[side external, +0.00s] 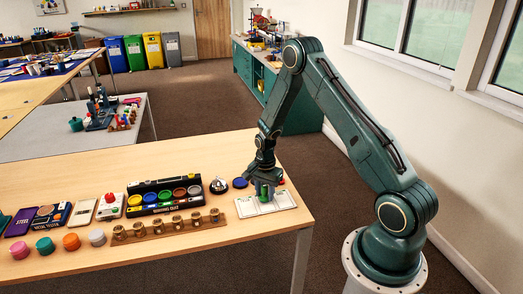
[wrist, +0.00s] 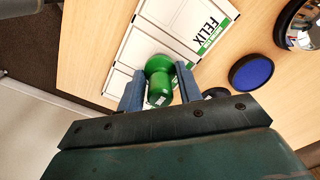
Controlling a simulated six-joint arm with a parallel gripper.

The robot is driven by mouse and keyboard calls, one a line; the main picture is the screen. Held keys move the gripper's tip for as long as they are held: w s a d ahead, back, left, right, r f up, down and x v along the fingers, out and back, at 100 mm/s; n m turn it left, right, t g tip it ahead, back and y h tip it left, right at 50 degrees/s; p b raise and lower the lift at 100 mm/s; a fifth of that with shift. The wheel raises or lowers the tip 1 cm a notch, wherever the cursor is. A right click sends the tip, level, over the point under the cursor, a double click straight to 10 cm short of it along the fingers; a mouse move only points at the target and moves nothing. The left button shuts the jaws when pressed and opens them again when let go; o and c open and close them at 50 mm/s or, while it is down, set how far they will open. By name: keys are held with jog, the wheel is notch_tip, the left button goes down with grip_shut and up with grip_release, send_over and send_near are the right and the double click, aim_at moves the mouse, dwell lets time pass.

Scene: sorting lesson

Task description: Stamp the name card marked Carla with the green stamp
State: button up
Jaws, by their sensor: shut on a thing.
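My gripper (side external: 265,181) is shut on the green stamp (wrist: 158,72), which sits between its two fingers in the wrist view (wrist: 158,88). In the side view the green stamp (side external: 264,193) is over the white name cards (side external: 280,203) near the table's right end. I cannot tell whether its base touches a card. One card (wrist: 205,18) reads FELIX and has a green band. Another white card (wrist: 128,52) lies beside it, partly hidden by the stamp and gripper. I cannot read the name Carla anywhere.
A blue round pad (wrist: 250,72) and a shiny bell (side external: 219,185) are close by. A black case of coloured pads (side external: 165,195) and a wooden rack (side external: 165,228) stand to the left. The table's right edge is near the cards.

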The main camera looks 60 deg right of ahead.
jog(key=shift+f, duration=0.5)
dwell(1.1)
jog(key=shift+r, duration=0.1)
jog(key=shift+r, duration=3.45)
jog(key=shift+w, duration=0.1)
